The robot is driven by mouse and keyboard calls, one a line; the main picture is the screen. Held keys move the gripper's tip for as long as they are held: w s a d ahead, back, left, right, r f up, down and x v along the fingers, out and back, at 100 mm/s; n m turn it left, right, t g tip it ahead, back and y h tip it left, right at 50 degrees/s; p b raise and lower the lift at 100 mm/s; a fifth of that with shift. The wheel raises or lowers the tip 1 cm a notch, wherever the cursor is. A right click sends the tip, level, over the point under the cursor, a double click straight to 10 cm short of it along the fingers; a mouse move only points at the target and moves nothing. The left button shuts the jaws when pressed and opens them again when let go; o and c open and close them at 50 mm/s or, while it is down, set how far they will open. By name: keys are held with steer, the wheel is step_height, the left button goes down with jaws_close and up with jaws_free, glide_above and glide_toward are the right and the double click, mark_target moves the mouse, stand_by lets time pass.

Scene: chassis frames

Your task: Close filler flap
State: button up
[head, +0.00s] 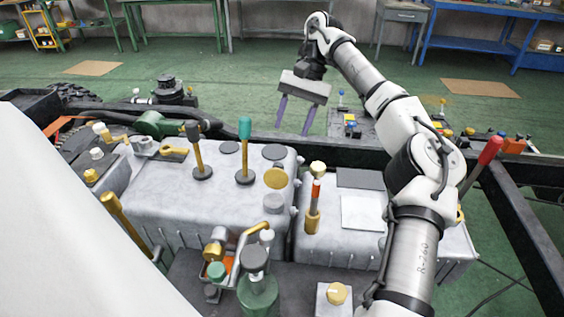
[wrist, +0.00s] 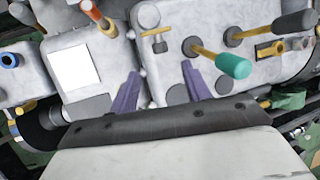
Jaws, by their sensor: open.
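A round gold disc (head: 275,178), which looks like the filler flap, stands at the right end of the left grey housing (head: 150,205) in the head view. It appears raised behind a short grey round neck (head: 274,202), but its exact angle is hard to tell. In the wrist view a gold bar-like part (wrist: 154,33) beside a grey round top (wrist: 148,14) seems to be the same place. My gripper (head: 294,128) is open and empty, above and beyond the housing's far edge. In the wrist view its purple fingers (wrist: 160,70) point toward that part, apart from it.
A teal-knobbed lever (head: 245,135) and a dark-knobbed lever (head: 195,145) rise left of the disc. An orange-banded gold post (head: 315,205) stands close to its right. A green bottle-like part (head: 258,290) stands in front. The air above the disc looks clear.

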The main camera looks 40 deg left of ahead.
mark_target(280, 164)
steer(key=p+x, duration=0.2)
steer(key=x, duration=0.8)
steer(key=shift+s+f, duration=0.1)
steer(key=shift+f, duration=0.3)
jaws_close()
